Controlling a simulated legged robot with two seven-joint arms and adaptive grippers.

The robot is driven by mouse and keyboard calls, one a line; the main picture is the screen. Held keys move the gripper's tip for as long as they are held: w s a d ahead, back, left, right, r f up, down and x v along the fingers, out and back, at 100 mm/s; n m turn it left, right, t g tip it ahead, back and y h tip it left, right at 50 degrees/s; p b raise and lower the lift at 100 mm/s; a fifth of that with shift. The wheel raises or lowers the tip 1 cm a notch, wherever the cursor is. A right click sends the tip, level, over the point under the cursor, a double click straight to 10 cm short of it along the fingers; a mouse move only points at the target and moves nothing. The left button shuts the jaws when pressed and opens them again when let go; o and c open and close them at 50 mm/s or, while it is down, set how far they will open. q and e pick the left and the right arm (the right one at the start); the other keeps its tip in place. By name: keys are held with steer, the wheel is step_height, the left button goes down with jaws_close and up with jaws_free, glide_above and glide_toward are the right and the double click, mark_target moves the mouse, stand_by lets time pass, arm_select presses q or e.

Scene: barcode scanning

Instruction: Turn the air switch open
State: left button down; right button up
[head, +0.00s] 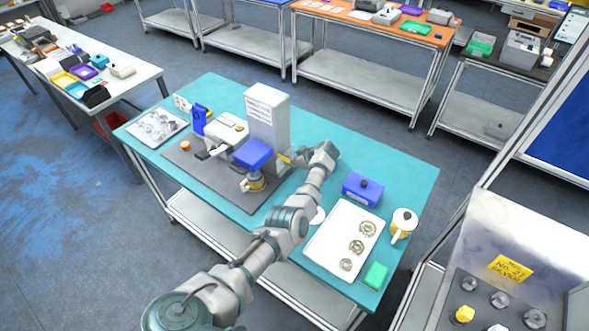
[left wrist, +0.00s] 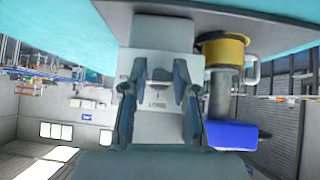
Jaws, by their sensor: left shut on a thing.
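The press-like machine has a tall light-grey column (head: 267,118), a blue head block (head: 253,153) and a yellow-and-dark cylinder (head: 255,183) low at its front. My left gripper (head: 289,158) reaches the column's right side, my arm rising from the bottom. In the left wrist view, my left gripper (left wrist: 160,72) has its two dark fingers on either side of a small grey part on the pale housing, which seems to be the air switch (left wrist: 160,75). The fingers hide its edges; its turned position is unclear. The blue block (left wrist: 232,135) and yellow cylinder (left wrist: 222,50) show beside it. My right gripper is not in view.
On the teal table (head: 225,90) stand a white tray of round metal parts (head: 325,250), a blue box with a dark knob (head: 362,189), a yellow-and-white container (head: 402,225) and a green block (head: 376,275). Another parts tray (head: 155,127) lies at the far left.

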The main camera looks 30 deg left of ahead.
arm_select(q)
steer(key=shift+w+a+r+g+b, duration=0.15)
steer(key=shift+a+r+g+b, duration=0.2)
steer(key=shift+b, duration=0.55)
steer(key=shift+w+r, duration=0.1)
steer(key=shift+r, duration=0.05)
steer(key=c, duration=1.1)
jaws_free()
steer(key=shift+a, duration=0.1)
steer(key=shift+o, duration=1)
steer(key=shift+f, duration=0.2)
steer(key=shift+a+f, duration=0.15)
steer(key=shift+f, duration=0.05)
steer(key=v, duration=1.1)
steer(key=shift+d+r, duration=0.25)
